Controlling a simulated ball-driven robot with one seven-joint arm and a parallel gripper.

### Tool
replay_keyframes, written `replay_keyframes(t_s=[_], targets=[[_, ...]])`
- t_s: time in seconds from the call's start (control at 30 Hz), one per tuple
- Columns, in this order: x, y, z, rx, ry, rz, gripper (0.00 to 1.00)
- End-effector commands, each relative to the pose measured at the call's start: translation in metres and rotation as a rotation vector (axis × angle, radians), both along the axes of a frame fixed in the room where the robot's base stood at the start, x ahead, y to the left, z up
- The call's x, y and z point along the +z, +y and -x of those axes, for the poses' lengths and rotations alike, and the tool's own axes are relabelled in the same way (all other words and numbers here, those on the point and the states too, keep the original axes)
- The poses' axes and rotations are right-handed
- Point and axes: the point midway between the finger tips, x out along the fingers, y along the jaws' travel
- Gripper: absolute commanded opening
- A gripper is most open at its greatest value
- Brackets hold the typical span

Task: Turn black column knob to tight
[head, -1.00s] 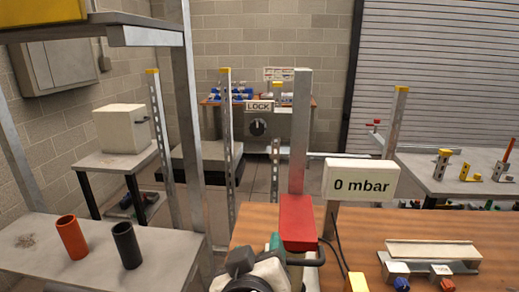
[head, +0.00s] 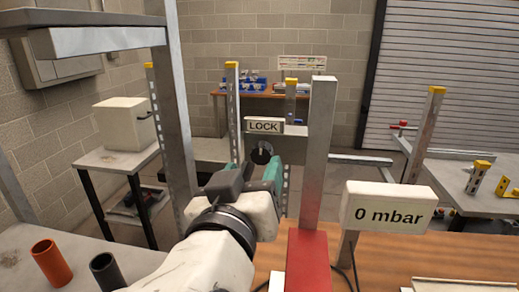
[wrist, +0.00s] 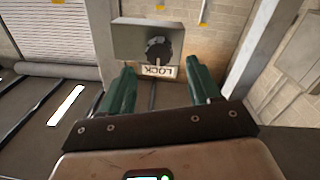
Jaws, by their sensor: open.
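The black knob (wrist: 158,50) sits on a grey box face, beside a white plate (wrist: 158,71) reading LOCK, which appears upside down in the wrist view. In the head view the knob (head: 262,153) shows below the LOCK plate (head: 263,126), partly hidden behind my gripper. My gripper (wrist: 158,69) is open and empty, its two green fingers pointing toward the knob, one on each side of it in the picture. The fingers appear short of the knob, not touching it. The knob's pointer setting is too small to read.
A grey upright post (head: 318,150) and a red block (head: 307,262) stand right of my arm. A sign (head: 388,207) reads 0 mbar. Another metal upright (head: 177,120) stands to the left. An orange cup (head: 52,263) and a black cup (head: 106,270) are at lower left.

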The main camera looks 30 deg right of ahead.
Motion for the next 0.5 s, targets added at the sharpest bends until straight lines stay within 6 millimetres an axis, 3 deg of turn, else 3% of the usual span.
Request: replay_keyframes(t_s=[0.2, 0.5], targets=[[0.002, -0.023, -0.028, -0.002, 0.002, 0.000, 0.62], [0.000, -0.034, -0.043, 0.001, 0.000, 0.000, 0.62]])
